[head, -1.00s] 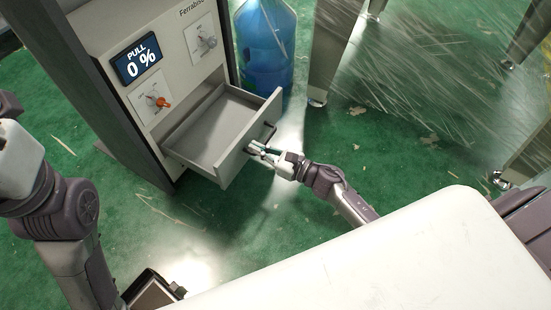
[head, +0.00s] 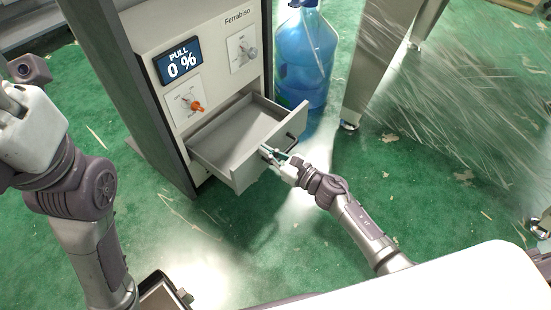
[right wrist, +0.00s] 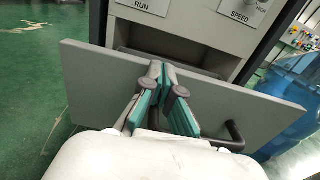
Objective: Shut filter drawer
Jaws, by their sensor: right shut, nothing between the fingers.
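The filter drawer (head: 232,135) is pulled out of the grey machine cabinet (head: 205,72) and looks empty in the head view. Its flat grey front panel (right wrist: 95,82) fills the middle of the right wrist view, with a dark bar handle (right wrist: 232,138) toward the right. My right gripper (head: 268,154) is shut and empty, its tips at the drawer's front panel left of the handle. In the right wrist view the gripper tips (right wrist: 162,72) reach the panel; whether they press on it I cannot tell. My left arm (head: 80,185) is at the left; its fingers are not clearly seen.
A blue water bottle (head: 305,60) stands on the green floor right of the cabinet. Metal legs (head: 385,60) and a clear, scratched panel (head: 480,110) are farther right. A display (head: 179,62) reads PULL 0 %. An orange knob (head: 195,106) sits above the drawer.

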